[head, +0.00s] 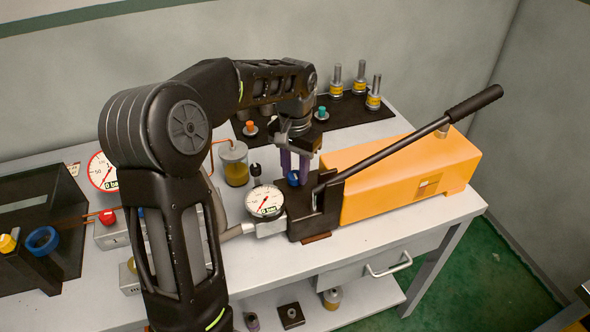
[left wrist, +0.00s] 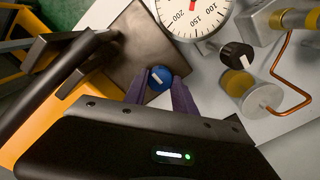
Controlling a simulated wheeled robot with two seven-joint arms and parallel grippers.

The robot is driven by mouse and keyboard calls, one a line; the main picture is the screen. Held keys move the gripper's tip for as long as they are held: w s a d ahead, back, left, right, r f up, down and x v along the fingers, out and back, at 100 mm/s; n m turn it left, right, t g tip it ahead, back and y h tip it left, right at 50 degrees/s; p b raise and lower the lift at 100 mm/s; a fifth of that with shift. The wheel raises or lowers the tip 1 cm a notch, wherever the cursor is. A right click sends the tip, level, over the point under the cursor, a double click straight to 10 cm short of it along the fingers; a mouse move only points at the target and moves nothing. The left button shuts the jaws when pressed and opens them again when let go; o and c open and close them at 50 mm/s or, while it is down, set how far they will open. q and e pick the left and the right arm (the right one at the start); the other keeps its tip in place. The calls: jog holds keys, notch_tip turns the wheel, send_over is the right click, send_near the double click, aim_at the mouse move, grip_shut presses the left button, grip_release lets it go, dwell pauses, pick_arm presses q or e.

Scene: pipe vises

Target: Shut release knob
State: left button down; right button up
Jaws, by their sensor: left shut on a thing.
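The release knob (left wrist: 159,79) is blue with a white pointer mark and sits on the dark pump block (left wrist: 135,45). In the head view the knob (head: 293,178) shows between the purple fingers of my left gripper (head: 293,168). My left gripper (left wrist: 160,90) points down from above and is shut on the knob, with one finger on each side. The black pump block (head: 300,222) joins a yellow-orange pump body (head: 400,180) with a long black lever (head: 420,130) raised to the right. My right gripper is not in view.
A round dial gauge (head: 265,202) reading near zero stands just left of the block. A jar of amber liquid (head: 234,163) stands behind it. A dark mat (head: 345,115) with several metal fittings lies at the back.

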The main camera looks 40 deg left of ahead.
aim_at(295, 174)
pick_arm(q)
jog(key=c, duration=1)
grip_release()
jog(key=shift+r+b, duration=0.35)
jog(key=shift+r, duration=3.6)
